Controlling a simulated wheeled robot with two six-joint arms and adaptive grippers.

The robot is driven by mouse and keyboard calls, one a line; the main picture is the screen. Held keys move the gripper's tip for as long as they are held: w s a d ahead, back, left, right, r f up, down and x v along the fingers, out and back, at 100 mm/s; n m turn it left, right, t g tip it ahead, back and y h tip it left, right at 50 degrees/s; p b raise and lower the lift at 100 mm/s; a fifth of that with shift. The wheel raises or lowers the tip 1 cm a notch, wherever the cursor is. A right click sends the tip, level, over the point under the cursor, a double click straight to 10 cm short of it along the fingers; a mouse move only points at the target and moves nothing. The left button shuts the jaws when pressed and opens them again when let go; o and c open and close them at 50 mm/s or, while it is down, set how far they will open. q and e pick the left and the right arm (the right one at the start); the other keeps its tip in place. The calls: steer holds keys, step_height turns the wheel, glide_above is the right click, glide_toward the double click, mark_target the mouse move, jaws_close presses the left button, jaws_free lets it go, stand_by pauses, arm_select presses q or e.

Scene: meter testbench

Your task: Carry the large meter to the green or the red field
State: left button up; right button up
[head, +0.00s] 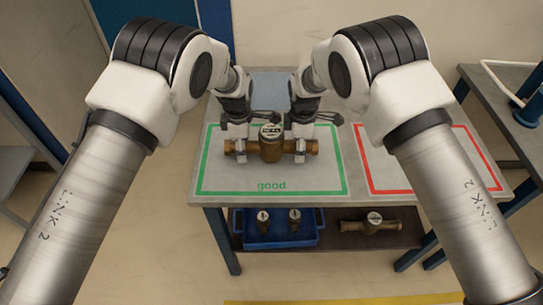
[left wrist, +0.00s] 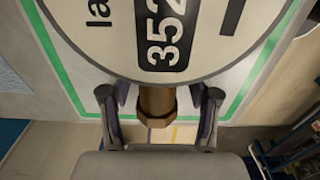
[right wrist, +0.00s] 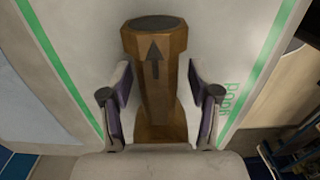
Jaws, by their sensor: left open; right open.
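The large meter (head: 270,150) is a brass body with a round dial and a pipe end on each side. It lies inside the green field (head: 213,190), marked "good", on the table. My left gripper (head: 238,150) is open around the left pipe end; in the left wrist view the fingers (left wrist: 160,110) stand on both sides of the brass pipe (left wrist: 157,103), below the large dial (left wrist: 170,35). My right gripper (head: 301,150) is open around the right pipe end; its fingers (right wrist: 160,100) flank the brass pipe (right wrist: 158,80) with an arrow. The red field (head: 385,188) lies to the right, empty where visible.
On the shelf below are a blue crate (head: 280,240) with two small meters and another brass meter (head: 371,223). A second table (head: 505,100) with a blue device (head: 530,108) stands at the right. A grey-blue plate (head: 270,85) lies behind the green field.

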steer(key=shift+r, duration=0.15)
arm_select(q)
step_height(320, 180, up, 12)
arm_select(e)
step_height(320, 180, up, 12)
stand_by(0.4)
steer(key=shift+f, duration=0.2)
